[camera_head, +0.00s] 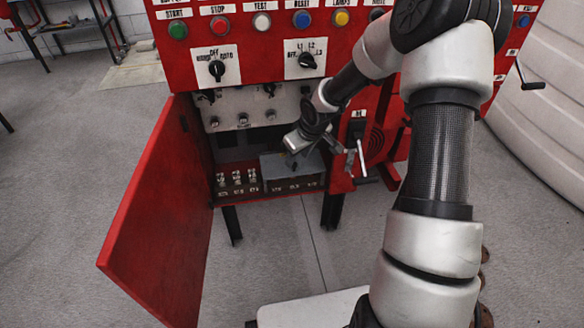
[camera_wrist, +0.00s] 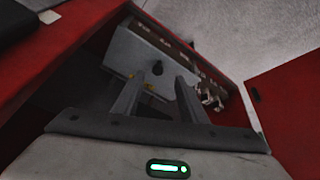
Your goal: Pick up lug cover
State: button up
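The lug cover (camera_head: 305,172) is a light grey box-like cover low inside the open red cabinet, at the right of the bay. In the wrist view the cover (camera_wrist: 128,50) shows as a pale tilted panel with a small dark knob (camera_wrist: 157,68). My gripper (camera_head: 293,147) is just above the cover in the head view and hides part of its top. In the wrist view my gripper's two fingers (camera_wrist: 159,80) are apart with nothing held. The knob appears between and just past the fingertips; I cannot tell whether they touch anything.
Exposed lugs (camera_head: 237,180) stand left of the cover on the cabinet floor. The red door (camera_head: 160,220) hangs open at left. A panel with switches (camera_head: 243,115) is above. A grey lever handle (camera_head: 361,160) sticks out at the right of the bay.

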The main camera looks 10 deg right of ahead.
aim_at(295, 165)
jog(key=shift+b+x, duration=0.95)
jog(key=shift+x, duration=2.1)
jog(key=shift+w+d+r, duration=0.15)
grip_shut()
